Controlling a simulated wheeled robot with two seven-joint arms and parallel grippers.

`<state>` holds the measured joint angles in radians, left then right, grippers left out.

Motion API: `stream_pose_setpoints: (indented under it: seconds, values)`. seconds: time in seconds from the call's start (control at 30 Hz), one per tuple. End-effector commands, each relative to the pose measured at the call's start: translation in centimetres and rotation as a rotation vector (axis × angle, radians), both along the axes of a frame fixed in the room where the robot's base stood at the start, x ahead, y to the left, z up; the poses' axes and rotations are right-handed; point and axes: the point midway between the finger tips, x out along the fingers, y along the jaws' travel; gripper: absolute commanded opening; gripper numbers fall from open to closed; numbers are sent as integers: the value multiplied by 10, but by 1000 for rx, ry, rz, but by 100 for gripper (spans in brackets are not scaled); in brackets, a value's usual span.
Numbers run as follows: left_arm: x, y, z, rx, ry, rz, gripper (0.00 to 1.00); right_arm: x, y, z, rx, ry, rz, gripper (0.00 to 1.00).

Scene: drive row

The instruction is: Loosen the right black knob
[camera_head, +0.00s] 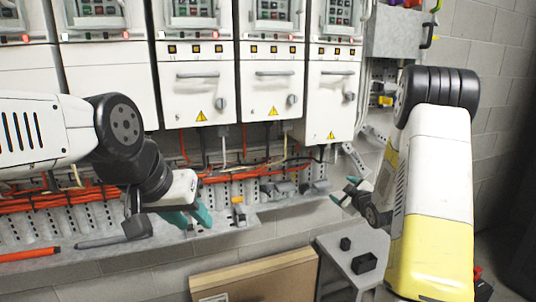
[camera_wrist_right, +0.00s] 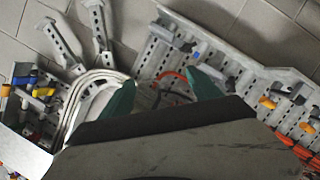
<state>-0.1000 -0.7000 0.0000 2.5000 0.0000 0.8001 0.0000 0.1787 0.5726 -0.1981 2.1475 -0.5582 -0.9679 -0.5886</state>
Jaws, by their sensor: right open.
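Round knobs sit on the lower fronts of the white drive cabinets in the head view. They look grey rather than black: a left one (camera_head: 221,104), a middle one (camera_head: 292,101) and a right one (camera_head: 349,96). My right gripper (camera_head: 350,191) is open and empty, below the rightmost cabinet and well apart from its knob. Its two teal fingers also show spread in the right wrist view (camera_wrist_right: 162,92), where I make out no knob. My left gripper (camera_head: 190,217) hangs in front of the perforated rail, fingers apart, holding nothing visible.
Orange cables (camera_head: 60,205) run along the perforated rail (camera_head: 225,225) below the cabinets. A grey stand with small black boxes (camera_head: 364,263) and a cardboard box (camera_head: 255,278) are below. A grey bin with coloured items (camera_wrist_right: 30,105) shows in the wrist view.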

Motion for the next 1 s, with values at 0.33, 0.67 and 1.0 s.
stream_pose_setpoints:
  seconds: [0.33, 0.67, 1.0]
  values:
    - [0, 0, 0, 0, 0, 0, 36, -84, 23, 111, 243, 271, -231, 73]
    - [0, 0, 0, 0, 0, 0, 36, -242, 77, 155, 521, 579, -373, 73]
    - [0, 0, 0, 0, 0, 0, 36, -372, 120, 153, 667, 826, -427, 73]
